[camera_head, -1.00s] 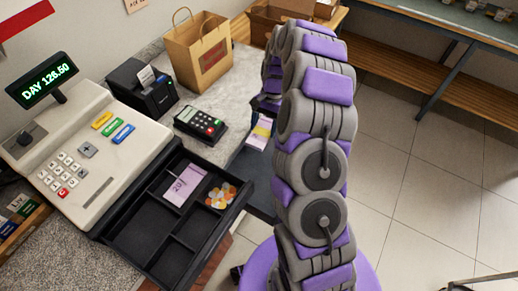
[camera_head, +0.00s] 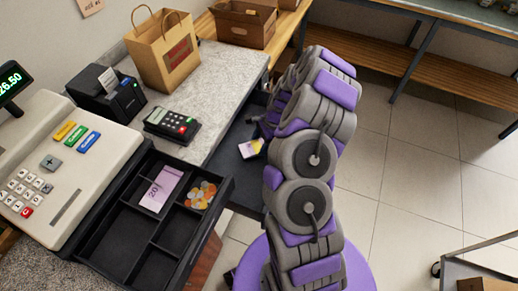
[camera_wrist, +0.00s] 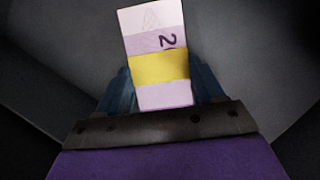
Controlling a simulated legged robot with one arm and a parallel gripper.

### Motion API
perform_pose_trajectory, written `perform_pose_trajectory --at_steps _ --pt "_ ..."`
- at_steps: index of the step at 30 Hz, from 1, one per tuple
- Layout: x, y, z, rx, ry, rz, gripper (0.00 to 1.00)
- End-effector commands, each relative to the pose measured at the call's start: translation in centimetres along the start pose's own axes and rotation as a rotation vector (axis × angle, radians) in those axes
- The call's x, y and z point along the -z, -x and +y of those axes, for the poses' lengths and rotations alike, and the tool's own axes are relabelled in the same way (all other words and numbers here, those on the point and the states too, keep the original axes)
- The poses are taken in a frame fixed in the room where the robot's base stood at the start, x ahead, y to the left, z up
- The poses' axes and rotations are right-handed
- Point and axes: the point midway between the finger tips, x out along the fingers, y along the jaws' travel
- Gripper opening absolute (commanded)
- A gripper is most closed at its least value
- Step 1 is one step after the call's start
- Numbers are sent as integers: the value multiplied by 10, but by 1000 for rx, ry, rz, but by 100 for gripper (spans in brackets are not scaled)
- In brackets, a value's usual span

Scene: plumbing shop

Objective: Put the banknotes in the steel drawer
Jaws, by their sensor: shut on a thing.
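A bundle of pale purple banknotes (camera_wrist: 152,30) with a yellow band shows in the wrist view between the fingers of my gripper (camera_wrist: 163,92), which is shut on it. In the head view the bundle (camera_head: 251,148) is small, beside my arm. My gripper (camera_head: 262,135) is mostly hidden there by the arm. Below it, under the counter, is a dark grey open steel drawer (camera_head: 232,178), partly covered by my arm. Its grey inside (camera_wrist: 55,60) fills the wrist view. I cannot tell whether the bundle touches its floor.
The register's black cash tray (camera_head: 128,232) stands open at the left, with a loose note (camera_head: 162,188) and coins (camera_head: 200,194). A card terminal (camera_head: 172,124), a printer (camera_head: 110,95) and a paper bag (camera_head: 163,55) stand on the counter (camera_head: 225,75).

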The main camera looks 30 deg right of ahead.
Motion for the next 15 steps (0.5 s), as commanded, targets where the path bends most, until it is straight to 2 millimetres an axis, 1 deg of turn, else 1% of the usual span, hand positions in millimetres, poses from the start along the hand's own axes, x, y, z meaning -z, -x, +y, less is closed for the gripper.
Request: perform_pose_trajectory --at_steps 7,15 --pt "12 -30 0 0 0 1 36" --pt "13 -31 0 1 2 1 36"
